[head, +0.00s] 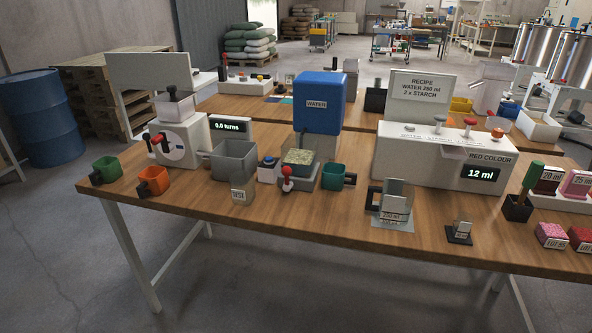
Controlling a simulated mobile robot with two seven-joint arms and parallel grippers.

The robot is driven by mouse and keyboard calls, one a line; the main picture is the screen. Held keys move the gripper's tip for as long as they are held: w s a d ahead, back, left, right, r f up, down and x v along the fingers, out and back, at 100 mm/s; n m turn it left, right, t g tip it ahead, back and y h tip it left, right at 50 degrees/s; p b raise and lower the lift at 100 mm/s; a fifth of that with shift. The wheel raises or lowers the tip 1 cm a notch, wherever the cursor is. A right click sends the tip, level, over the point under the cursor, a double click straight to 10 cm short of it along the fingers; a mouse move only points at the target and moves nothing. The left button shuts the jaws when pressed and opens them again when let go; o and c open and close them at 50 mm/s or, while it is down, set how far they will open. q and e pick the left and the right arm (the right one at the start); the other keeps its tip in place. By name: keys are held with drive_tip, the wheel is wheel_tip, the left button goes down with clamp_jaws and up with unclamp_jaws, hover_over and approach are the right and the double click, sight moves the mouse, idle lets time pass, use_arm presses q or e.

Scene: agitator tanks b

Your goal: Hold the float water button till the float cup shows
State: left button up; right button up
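A blue water tank (316,88) labelled WATER stands at the middle of the table. Below it is a grey container (299,170) with a speckled, pale green-yellow top surface. A white box with a blue button (268,160) sits just left of that container, and a red-knobbed lever (287,176) stands at its front. A teal cup (333,178) with a dark handle stands to the right. I cannot tell for certain which part is the float water button or the float cup. Neither of my grippers is in view.
A crank machine (182,140) with a "0.0 turns" display and a grey bin (236,160) stand left. Green (105,168) and orange (154,180) cups sit by the left edge. A red colour dispenser (425,160) reading 12 ml stands right. The front middle wood is mostly clear.

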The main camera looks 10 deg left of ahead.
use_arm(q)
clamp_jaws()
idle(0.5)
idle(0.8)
